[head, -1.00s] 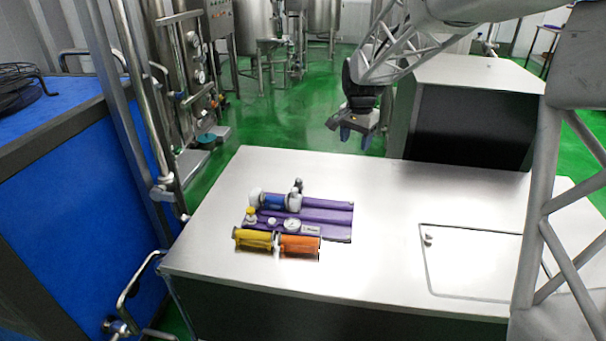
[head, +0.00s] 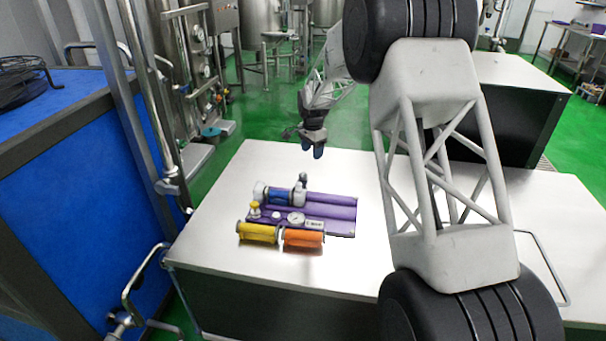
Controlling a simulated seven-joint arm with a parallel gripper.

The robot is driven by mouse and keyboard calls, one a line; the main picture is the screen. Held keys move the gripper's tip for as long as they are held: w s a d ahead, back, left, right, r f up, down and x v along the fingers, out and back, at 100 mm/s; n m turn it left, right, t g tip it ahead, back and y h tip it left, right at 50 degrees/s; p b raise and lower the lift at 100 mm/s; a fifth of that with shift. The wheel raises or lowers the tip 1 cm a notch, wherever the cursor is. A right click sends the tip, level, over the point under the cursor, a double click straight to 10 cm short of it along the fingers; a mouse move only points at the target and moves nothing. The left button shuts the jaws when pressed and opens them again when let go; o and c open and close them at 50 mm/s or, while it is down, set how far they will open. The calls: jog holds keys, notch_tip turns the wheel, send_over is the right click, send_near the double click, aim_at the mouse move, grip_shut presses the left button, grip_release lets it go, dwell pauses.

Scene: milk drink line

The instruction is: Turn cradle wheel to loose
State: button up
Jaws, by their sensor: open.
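A purple cradle (head: 335,213) lies on the metal table. A blue cylinder with white ends (head: 278,196) lies along its back left part. A small dark upright knob (head: 303,178) stands near that cylinder's right end. A small yellow knob (head: 254,208) is at the cradle's left end, and a round white gauge (head: 296,218) is at its front. I cannot tell which small part is the wheel. My gripper (head: 312,152) is open and empty, pointing down above and behind the cradle, apart from it.
A yellow cylinder (head: 257,233) and an orange cylinder (head: 303,238) lie in front of the cradle. The table top (head: 215,215) is clear left of the cradle. My arm hides much of its right part. A blue cabinet (head: 80,200) and pipes stand left.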

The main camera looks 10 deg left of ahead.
send_over(303, 174)
jog(key=shift+m, duration=0.3)
notch_tip(303, 174, down, 5)
jog(key=shift+r, duration=0.1)
jog(key=shift+f, duration=3.95)
jog(key=c, duration=0.9)
jog(key=shift+c, duration=0.2)
